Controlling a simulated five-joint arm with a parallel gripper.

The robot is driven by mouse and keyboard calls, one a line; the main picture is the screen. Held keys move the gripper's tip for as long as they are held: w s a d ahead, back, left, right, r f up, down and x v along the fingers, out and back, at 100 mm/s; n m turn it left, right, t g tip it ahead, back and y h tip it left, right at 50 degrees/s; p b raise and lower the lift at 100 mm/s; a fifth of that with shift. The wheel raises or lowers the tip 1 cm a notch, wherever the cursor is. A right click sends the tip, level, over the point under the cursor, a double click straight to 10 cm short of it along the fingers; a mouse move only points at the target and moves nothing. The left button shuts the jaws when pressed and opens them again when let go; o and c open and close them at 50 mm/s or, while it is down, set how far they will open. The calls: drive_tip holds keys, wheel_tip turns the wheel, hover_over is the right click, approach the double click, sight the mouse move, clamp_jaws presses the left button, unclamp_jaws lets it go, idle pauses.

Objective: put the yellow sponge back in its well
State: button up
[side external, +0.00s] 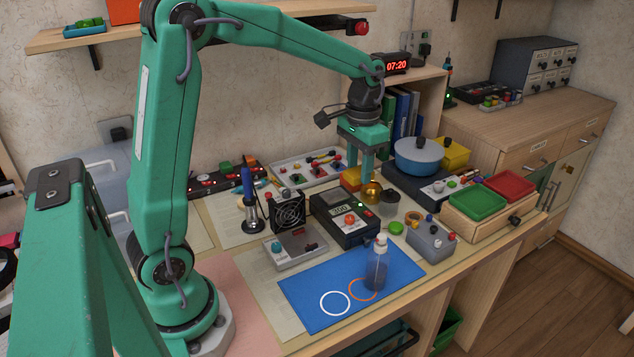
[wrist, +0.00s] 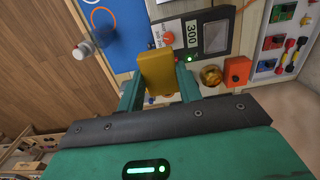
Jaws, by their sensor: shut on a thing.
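The yellow sponge (wrist: 157,70) is a flat block held between the two fingers of my gripper (wrist: 160,82) in the wrist view. Its far end reaches past the fingertips, over the edge of the soldering station (wrist: 205,40) in the picture. In the side external view my gripper (side external: 369,180) points down just behind the black station (side external: 343,218), beside a gold ball (side external: 372,193). There I cannot clearly tell the sponge from the yellow and orange things behind the fingers. I cannot make out the sponge's well in either view.
An orange box (wrist: 237,72) stands close to the gold ball. A dark jar (side external: 389,204) and a green lid (side external: 396,228) are right of the station. A bottle (side external: 377,267) stands on the blue mat (side external: 325,285). A blue pot (side external: 418,156) stands to the right.

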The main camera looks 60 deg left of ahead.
hover_over(335, 196)
wheel_tip(335, 196, down, 7)
drive_tip(key=shift+s, duration=0.1)
idle(0.4)
drive_tip(key=shift+f, duration=2)
drive_tip(key=shift+f, duration=0.6)
drive_tip(key=o, duration=1)
drive_tip(key=shift+r, duration=0.1)
